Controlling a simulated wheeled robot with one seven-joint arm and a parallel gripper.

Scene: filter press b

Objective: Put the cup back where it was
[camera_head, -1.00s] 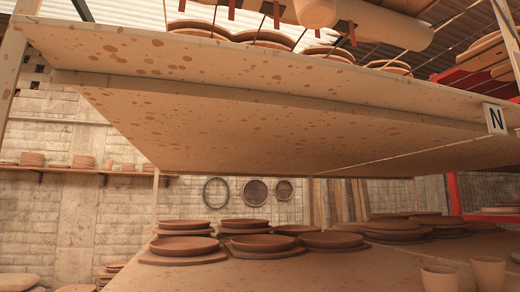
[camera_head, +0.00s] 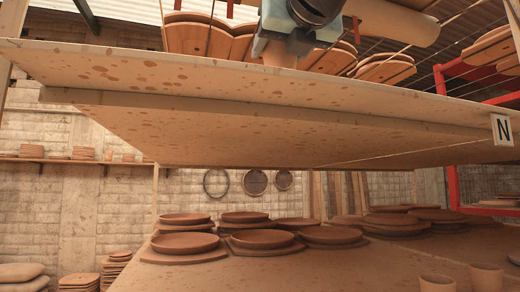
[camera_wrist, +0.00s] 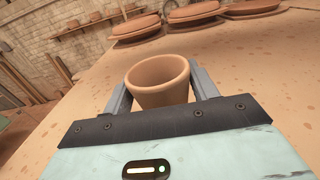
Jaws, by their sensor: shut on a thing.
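A terracotta cup (camera_head: 280,53) shows at the top of the head view, just above the near edge of the upper shelf board (camera_head: 180,78). My gripper (camera_head: 279,46) is around it from above and behind. In the wrist view the cup (camera_wrist: 157,80) is upright or slightly tilted between the two grey fingers, and my gripper (camera_wrist: 160,92) is shut on it. A pale spotted board surface (camera_wrist: 235,65) lies beneath and beyond the cup. I cannot tell whether the cup's base touches the board; its base is hidden.
Plates on boards (camera_head: 195,36) stand left of the cup on the upper shelf, and more (camera_head: 385,68) stand right. Stacked plates (camera_head: 185,243) fill the back of the lower shelf. Two other cups (camera_head: 437,282) (camera_head: 486,276) stand at its front right. A label N (camera_head: 502,129) marks the upper board.

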